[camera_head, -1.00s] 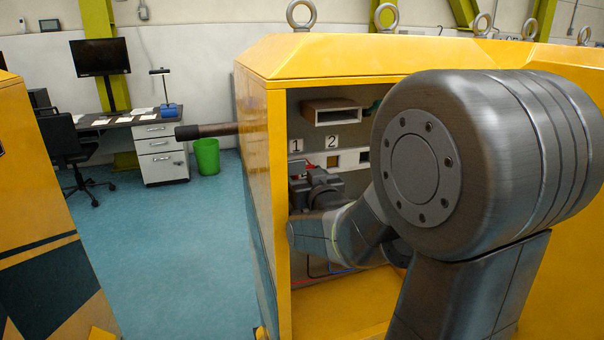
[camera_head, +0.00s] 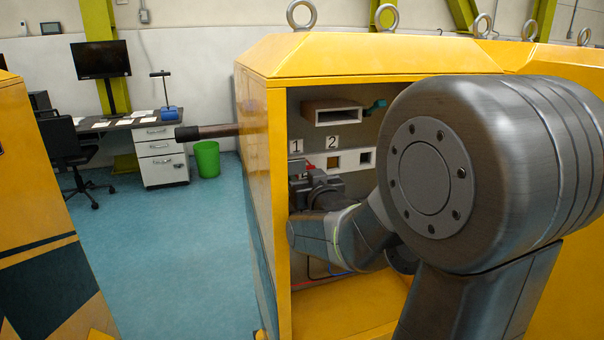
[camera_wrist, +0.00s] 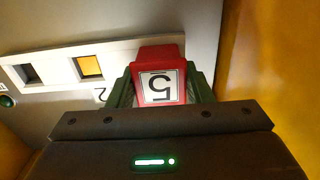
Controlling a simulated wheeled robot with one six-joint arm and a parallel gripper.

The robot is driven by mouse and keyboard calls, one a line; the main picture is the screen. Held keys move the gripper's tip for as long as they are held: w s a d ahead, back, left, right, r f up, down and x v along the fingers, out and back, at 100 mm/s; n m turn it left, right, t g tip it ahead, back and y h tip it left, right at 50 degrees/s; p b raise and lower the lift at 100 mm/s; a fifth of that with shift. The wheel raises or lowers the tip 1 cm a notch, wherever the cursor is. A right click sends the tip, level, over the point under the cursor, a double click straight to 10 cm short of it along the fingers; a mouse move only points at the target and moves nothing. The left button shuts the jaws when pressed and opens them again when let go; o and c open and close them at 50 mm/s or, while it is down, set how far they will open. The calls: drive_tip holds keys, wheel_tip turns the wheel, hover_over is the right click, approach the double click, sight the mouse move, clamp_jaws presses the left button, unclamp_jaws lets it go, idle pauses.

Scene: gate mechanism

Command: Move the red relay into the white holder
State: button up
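The red relay (camera_wrist: 158,78) carries an upside-down 5 label in the wrist view. It sits between the green fingers of my gripper (camera_wrist: 160,88), which are closed on its sides. A small red part of the relay shows in the head view (camera_head: 311,166), just below the number 1 label. The white holder (camera_wrist: 58,71) is a strip with square openings; it also shows in the head view (camera_head: 349,161). One opening looks yellow inside and another dark. The relay overlaps the strip's end beside the yellow opening; I cannot tell whether it is inside a slot.
The yellow cabinet (camera_head: 277,200) surrounds the work area, with its side wall close to my gripper. A brown box-shaped part (camera_head: 331,113) juts out above the holder, with a green piece (camera_head: 376,106) beside it. Red and blue wires run below.

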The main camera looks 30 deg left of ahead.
drive_tip(key=c, duration=0.5)
drive_tip(key=shift+o, duration=0.2)
drive_tip(key=shift+s+d, duration=0.25)
drive_tip(key=shift+d, duration=0.05)
drive_tip(key=shift+b+v, duration=0.95)
drive_tip(key=shift+v, duration=1.45)
drive_tip(key=shift+d, duration=0.1)
